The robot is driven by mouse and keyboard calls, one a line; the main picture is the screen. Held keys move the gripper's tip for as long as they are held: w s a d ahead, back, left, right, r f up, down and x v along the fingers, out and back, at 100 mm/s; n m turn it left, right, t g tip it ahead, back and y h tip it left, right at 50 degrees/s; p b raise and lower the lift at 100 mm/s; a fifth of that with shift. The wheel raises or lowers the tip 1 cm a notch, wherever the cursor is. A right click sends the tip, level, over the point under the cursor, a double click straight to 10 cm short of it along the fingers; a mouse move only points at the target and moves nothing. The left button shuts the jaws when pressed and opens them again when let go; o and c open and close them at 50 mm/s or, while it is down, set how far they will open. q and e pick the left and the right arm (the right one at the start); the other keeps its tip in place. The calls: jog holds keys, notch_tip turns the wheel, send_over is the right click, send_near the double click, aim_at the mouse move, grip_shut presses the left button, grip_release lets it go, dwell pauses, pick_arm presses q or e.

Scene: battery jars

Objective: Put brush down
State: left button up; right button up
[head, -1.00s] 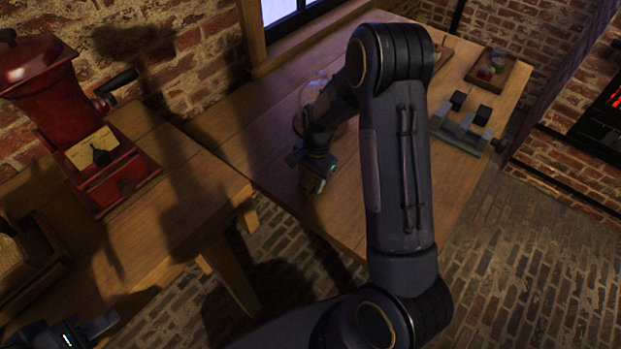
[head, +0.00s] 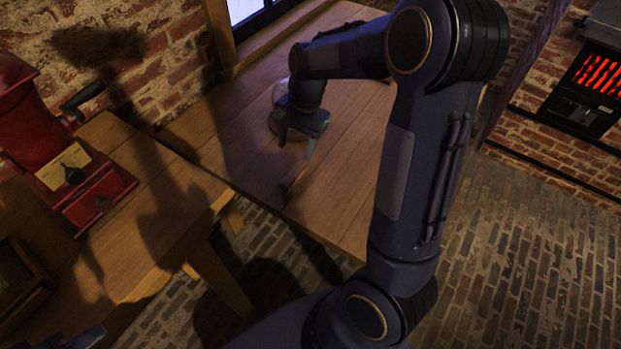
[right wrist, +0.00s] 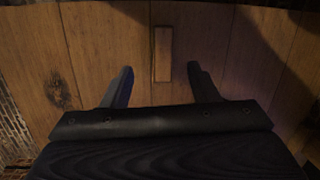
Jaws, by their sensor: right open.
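The brush, a narrow brown wooden piece (head: 293,181), lies on the wooden table near its front left edge. In the right wrist view it shows as a wooden bar (right wrist: 162,54) lying on the planks, lined up between my fingers and just beyond their tips. My right gripper (head: 296,145) is open and empty, apart from the brush and on its far side in the head view. Its two spread fingers also show in the right wrist view (right wrist: 160,69). Part of my left gripper (head: 85,338) shows at the bottom left edge; its jaws cannot be made out.
The table (head: 345,195) is bare around the brush. A red grinder (head: 50,130) stands on the left bench (head: 165,215). A glowing heater (head: 595,75) is at far right. My right arm hides much of the table.

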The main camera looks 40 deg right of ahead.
jog(key=s+a+r+n+t, duration=0.2)
jog(key=s+n, duration=0.1)
jog(key=s, duration=0.4)
jog(key=s+a+r+n+t+y, duration=0.1)
jog(key=s+a+r+n, duration=0.2)
jog(key=s, duration=0.3)
jog(key=s+a+r+n+t, duration=0.2)
jog(key=s+r+n, duration=0.1)
jog(key=s, duration=0.4)
jog(key=shift+s+a+r+n+t, duration=0.15)
jog(key=shift+s+a+n+t, duration=0.2)
jog(key=shift+n, duration=0.55)
jog(key=shift+o, duration=0.3)
